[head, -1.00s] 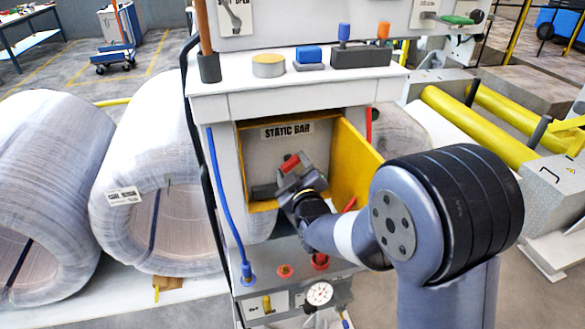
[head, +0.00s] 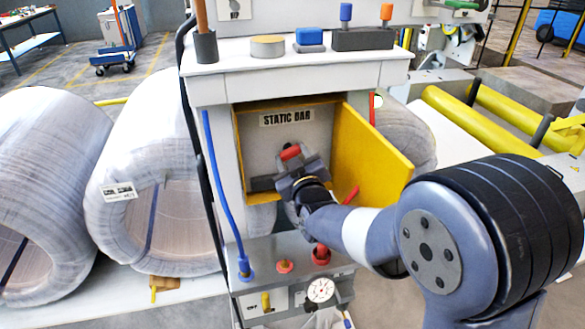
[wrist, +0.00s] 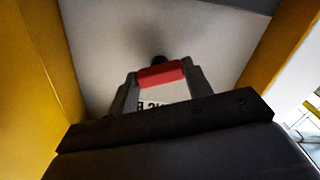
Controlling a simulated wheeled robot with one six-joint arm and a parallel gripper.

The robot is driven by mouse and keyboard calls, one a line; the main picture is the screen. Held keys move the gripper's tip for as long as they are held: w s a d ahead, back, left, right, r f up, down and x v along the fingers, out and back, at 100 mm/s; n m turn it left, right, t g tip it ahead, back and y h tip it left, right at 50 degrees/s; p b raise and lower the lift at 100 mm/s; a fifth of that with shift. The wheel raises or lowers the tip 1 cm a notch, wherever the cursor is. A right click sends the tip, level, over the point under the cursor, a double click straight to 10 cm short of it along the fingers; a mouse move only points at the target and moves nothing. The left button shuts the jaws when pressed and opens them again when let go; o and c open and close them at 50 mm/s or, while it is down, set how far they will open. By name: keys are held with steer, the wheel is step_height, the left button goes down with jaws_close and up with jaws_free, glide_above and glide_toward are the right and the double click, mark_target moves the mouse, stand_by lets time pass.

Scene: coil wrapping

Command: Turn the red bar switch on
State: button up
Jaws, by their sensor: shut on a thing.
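The red bar switch (head: 290,152) is inside the open box under the "STATIC BAR" label (head: 286,117). My gripper (head: 296,164) reaches into the box from the front, shut on the switch. In the wrist view the red bar switch (wrist: 161,76) sits across the tips of my gripper (wrist: 158,90), between its two grey fingers. A dark round spot shows on the grey back wall just beyond it. The lower part of the switch is hidden by my gripper, and I cannot tell its on or off mark.
The yellow door (head: 372,155) stands open on the right of the box, close to my arm. A white shelf (head: 290,76) above holds a tin (head: 267,46) and coloured blocks. A lower panel has red knobs (head: 285,266) and a gauge (head: 321,289). Wrapped coils (head: 150,180) stand at left.

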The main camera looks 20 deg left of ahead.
steer(key=m+b, duration=0.1)
steer(key=b, duration=0.1)
steer(key=m+b, duration=0.2)
steer(key=shift+f, duration=0.25)
steer(key=shift+r+m+b, duration=0.1)
steer(key=shift+m+b, duration=0.7)
steer(key=shift+b, duration=0.35)
steer(key=shift+c, duration=0.2)
steer(key=shift+r, duration=0.15)
steer(key=o, duration=1)
steer(key=b+v, duration=0.2)
steer(key=v, duration=0.9)
